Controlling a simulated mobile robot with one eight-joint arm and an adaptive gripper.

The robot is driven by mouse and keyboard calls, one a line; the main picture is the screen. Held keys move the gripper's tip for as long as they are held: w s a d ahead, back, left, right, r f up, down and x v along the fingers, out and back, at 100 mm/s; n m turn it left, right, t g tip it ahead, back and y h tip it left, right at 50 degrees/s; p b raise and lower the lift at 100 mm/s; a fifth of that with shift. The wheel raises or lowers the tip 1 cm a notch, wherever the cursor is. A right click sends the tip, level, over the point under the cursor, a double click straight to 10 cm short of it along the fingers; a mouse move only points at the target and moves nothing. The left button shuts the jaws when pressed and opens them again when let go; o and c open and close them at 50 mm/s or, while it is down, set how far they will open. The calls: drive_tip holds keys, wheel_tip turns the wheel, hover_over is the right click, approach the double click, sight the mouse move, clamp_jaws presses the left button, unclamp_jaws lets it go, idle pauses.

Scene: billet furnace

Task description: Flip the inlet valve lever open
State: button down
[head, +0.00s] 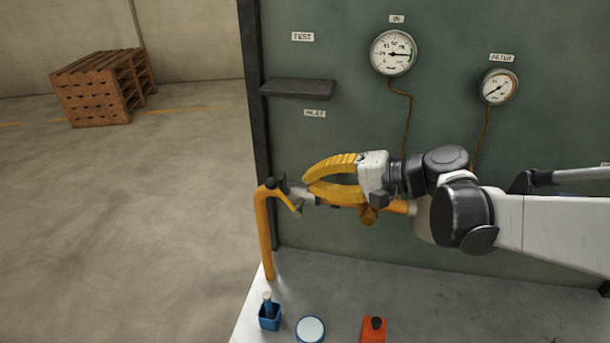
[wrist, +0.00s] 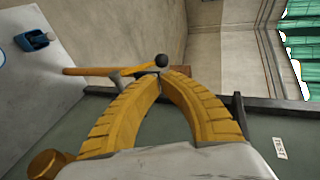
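An orange pipe (head: 265,240) rises from the bench and bends right under the INLET label (head: 315,113). A short yellow lever-like piece (head: 289,202) slants down by the bend, beside a silver fitting; I cannot tell for sure that it is the inlet lever or how it is set. My gripper (head: 304,184) reaches left along the pipe, its tips just right of the bend. In the wrist view, the curved yellow fingers (wrist: 160,76) meet at the tips. Nothing shows clearly between them. A black ball-shaped end (wrist: 162,60) lies just beyond the tips.
A green panel carries an IN gauge (head: 394,52), a FILTER gauge (head: 498,86) and a dark shelf (head: 298,87). Open floor lies left, with pallets (head: 95,88).

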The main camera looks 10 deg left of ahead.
drive_tip(key=r+p+v, duration=0.1)
drive_tip(key=v, duration=0.6)
drive_tip(key=m+g+h+p, duration=0.2)
drive_tip(key=m+h+p, duration=0.3)
drive_tip(key=m+p, duration=1)
approach(283, 197)
drive_tip(key=a+f+m+b, duration=0.3)
drive_tip(key=a+f, duration=0.1)
drive_tip(key=shift+w+a, duration=0.35)
drive_tip(key=shift+a, duration=0.4)
